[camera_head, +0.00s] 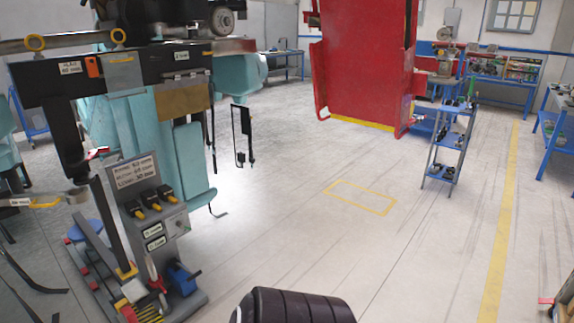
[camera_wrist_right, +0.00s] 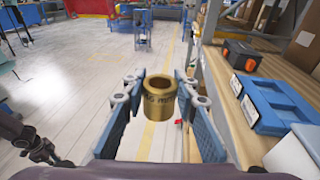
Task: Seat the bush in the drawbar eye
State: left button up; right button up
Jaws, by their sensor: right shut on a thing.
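My right gripper and the bush are not seen in the head view. My left gripper is not recognizable in either view.
A labelled test stand (camera_head: 150,205) is at the left, by a teal machine (camera_head: 190,160). A red raised body (camera_head: 362,60) and a blue-grey shelf cart (camera_head: 447,145) stand farther back. A wooden shelf (camera_wrist_right: 222,118) with a blue case (camera_wrist_right: 270,103) runs close to my right gripper. The middle floor is clear.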

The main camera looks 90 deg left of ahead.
aim_at(79, 197)
jog(key=u, duration=0.45)
jog(key=k+j+u, duration=0.1)
jog(key=u, duration=0.8)
jog(key=k+j+u, duration=0.1)
jog(key=u, duration=0.35)
jog(key=j+u, duration=0.4)
jog(key=k+j+u, duration=0.1)
jog(key=j+u, duration=0.2)
jog(key=u, duration=0.15)
jog(key=j+u, duration=0.4)
jog(key=i+j+u, duration=0.1)
jog(key=u, duration=0.35)
jog(key=i+j, duration=0.05)
jog(key=j, duration=0.05)
